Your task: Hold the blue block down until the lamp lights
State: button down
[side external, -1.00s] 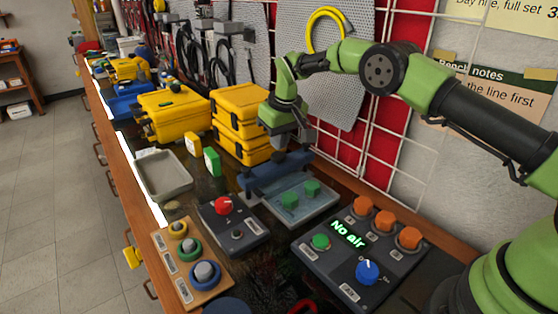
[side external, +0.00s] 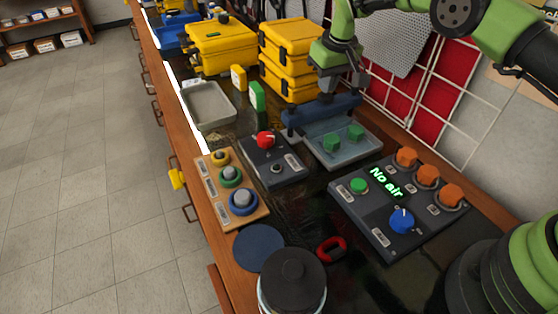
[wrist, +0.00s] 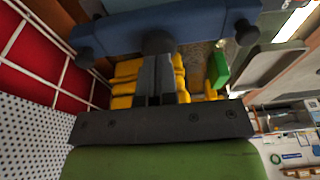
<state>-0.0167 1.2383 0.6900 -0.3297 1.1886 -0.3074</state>
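The blue block (side external: 320,115) is a wide dark-blue bar at the back edge of a grey tray, and its far underside is hidden. In the wrist view the bar (wrist: 110,38) crosses the top, with a rounded dark piece at its middle. My gripper (side external: 332,92) points down at the middle of the bar. Its two dark fingers (wrist: 157,55) lie almost together, with their tips at the rounded piece. I cannot tell how hard they press. A green-lit display (side external: 386,182) reads "No air". I cannot tell which part is the lamp.
The tray (side external: 345,160) holds two green blocks (side external: 343,138). A box with a red knob (side external: 265,140), a panel with orange knobs (side external: 427,175) and a board of ringed buttons (side external: 231,176) stand nearby. Yellow cases (side external: 290,60) stand behind.

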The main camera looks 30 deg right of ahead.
jog(key=shift+f, duration=1.5)
dwell(1.8)
jog(key=shift+r, duration=4.55)
